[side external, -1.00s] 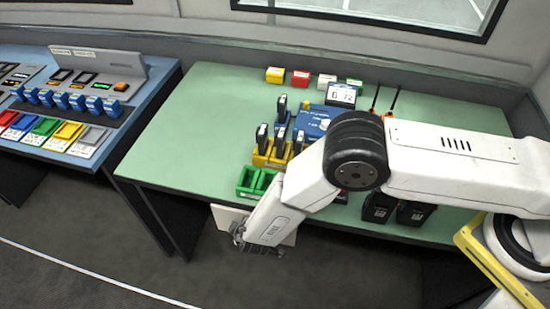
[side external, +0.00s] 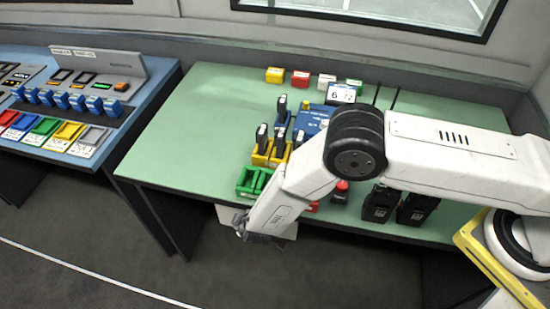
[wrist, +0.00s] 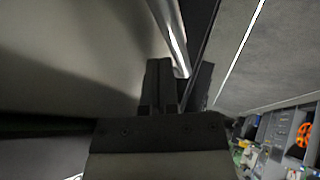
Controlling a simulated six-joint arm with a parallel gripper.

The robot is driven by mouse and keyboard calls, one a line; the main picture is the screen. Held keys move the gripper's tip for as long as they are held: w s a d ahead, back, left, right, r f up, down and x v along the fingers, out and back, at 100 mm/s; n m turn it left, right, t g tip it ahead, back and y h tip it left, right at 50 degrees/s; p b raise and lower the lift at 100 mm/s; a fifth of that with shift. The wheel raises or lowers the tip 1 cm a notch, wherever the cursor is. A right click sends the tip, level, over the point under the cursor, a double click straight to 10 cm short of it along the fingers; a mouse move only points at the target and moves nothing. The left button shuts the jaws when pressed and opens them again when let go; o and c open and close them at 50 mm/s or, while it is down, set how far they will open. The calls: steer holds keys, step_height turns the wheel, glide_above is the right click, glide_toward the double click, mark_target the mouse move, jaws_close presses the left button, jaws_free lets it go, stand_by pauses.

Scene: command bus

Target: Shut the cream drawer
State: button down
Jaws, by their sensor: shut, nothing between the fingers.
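The cream drawer (side external: 226,214) sits under the front edge of the green table, and a pale part of it shows beside my gripper in the side view. My forearm hides most of it. My gripper (side external: 243,228) is low in front of the table edge, at the drawer. In the wrist view, my gripper (wrist: 168,75) is shut and empty. A large pale surface, probably the drawer front (wrist: 75,45), fills the left of that view, with a shiny metal bar (wrist: 177,45) beyond the fingers. I cannot tell whether the fingers touch the drawer.
Green bins (side external: 252,181) stand on the table (side external: 190,135) just above the drawer. Black radios (side external: 380,203) stand near the front edge at right. A blue console (side external: 75,125) stands at left. The floor in front is clear.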

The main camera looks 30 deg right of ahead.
steer(key=shift+w+d+r, duration=0.2)
steer(key=shift+d, duration=0.1)
steer(key=v, duration=0.8)
steer(key=shift+s+a+f, duration=0.2)
steer(key=shift+a, duration=0.05)
steer(key=s+d+r+m+g, duration=0.3)
steer(key=s+d+m+g, duration=0.2)
steer(key=s+d+m, duration=0.3)
steer(key=s+d+r, duration=0.2)
steer(key=d+r, duration=1.9)
steer(key=d, duration=0.3)
steer(key=shift+r+y, duration=0.35)
steer(key=shift+y, duration=0.05)
